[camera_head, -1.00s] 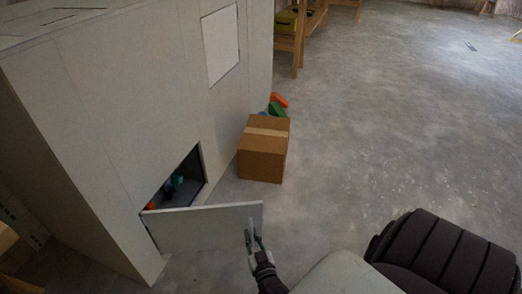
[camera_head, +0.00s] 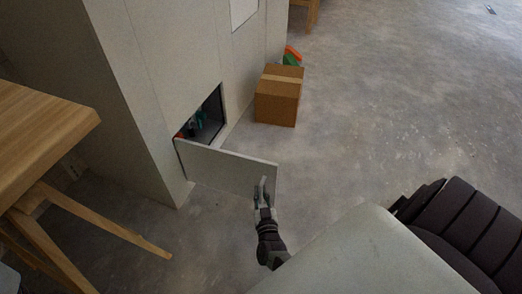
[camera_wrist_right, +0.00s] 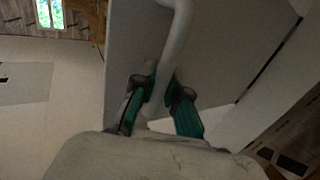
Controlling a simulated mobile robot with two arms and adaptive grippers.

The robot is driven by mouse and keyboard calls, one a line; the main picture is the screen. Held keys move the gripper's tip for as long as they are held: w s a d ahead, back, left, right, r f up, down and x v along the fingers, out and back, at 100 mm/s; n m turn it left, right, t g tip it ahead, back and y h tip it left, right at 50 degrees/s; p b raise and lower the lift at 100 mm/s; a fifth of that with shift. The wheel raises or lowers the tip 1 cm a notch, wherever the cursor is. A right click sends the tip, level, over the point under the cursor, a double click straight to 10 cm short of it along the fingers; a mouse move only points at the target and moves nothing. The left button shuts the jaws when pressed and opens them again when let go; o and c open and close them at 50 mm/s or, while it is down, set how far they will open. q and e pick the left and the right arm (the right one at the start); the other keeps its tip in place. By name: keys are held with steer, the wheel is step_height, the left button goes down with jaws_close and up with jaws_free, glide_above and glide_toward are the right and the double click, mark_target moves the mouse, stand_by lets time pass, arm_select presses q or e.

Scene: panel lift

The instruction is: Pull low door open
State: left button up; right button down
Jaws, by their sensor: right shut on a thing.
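The low door (camera_head: 228,169) is a pale panel hinged on its left side at the foot of the big white cabinet (camera_head: 165,90). It stands swung well out, and the compartment (camera_head: 209,116) behind it shows dark with small coloured things inside. My right gripper (camera_head: 263,188) is at the door's outer face near its free edge. In the right wrist view the gripper (camera_wrist_right: 160,90) is shut on the white bar handle (camera_wrist_right: 176,45), one green-padded finger on each side. My left gripper is not in view.
A taped cardboard box (camera_head: 279,96) stands on the floor beside the cabinet, with orange and green things behind it. A wooden table (camera_head: 40,130) with splayed legs is at the left.

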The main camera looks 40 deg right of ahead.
steer(key=shift+d, duration=0.1)
steer(key=c, duration=1.2)
jaws_free()
steer(key=shift+s, duration=0.1)
